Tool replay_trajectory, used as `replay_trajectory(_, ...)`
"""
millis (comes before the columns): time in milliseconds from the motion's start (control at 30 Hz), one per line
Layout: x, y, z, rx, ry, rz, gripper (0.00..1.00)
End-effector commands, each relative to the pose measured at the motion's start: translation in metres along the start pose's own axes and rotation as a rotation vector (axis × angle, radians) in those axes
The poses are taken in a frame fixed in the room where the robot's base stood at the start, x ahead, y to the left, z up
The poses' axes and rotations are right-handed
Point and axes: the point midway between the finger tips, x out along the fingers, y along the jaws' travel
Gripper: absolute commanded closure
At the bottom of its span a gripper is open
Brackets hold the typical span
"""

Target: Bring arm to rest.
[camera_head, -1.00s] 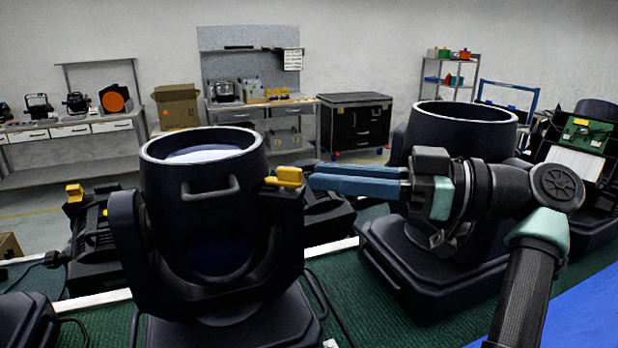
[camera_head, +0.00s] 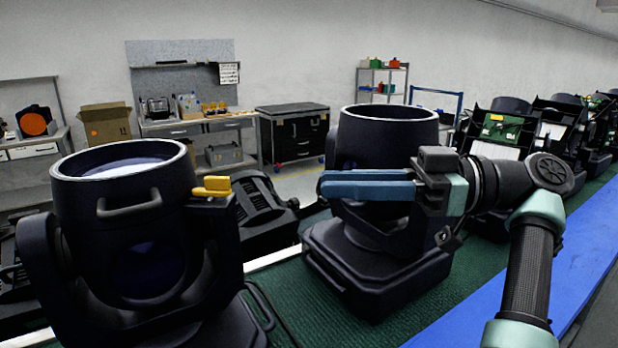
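My gripper (camera_head: 322,185) is at the right of centre, with two blue fingers pointing left. The fingers lie close together along their length; from this angle I cannot tell whether a gap is between them. Nothing shows between the tips. The left par can (camera_head: 120,215) is a dark drum in a yoke with a yellow latch (camera_head: 212,186) on its right side. The fingertips are right of this latch and apart from it in the picture. A second par can (camera_head: 388,122) stands behind the gripper, its lower drum partly hidden by the fingers and wrist.
The cans stand on a green surface (camera_head: 440,318) with a blue strip (camera_head: 560,290) along its right side. More fixtures (camera_head: 505,128) line up at the far right. A black chest (camera_head: 293,133), a workbench and a cardboard box (camera_head: 104,124) are against the back.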

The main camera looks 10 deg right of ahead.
Motion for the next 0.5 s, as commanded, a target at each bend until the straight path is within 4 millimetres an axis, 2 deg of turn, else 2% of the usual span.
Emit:
replay_trajectory(133,0.009,0.006,0.001,0.016,-0.022,0.031,0.76)
replay_trajectory(233,0.029,0.022,0.005,0.057,-0.075,0.122,0.76)
replay_trajectory(367,0.062,0.052,0.007,0.101,-0.153,0.333,0.76)
replay_trajectory(500,0.09,0.075,-0.004,0.093,-0.176,0.589,0.76)
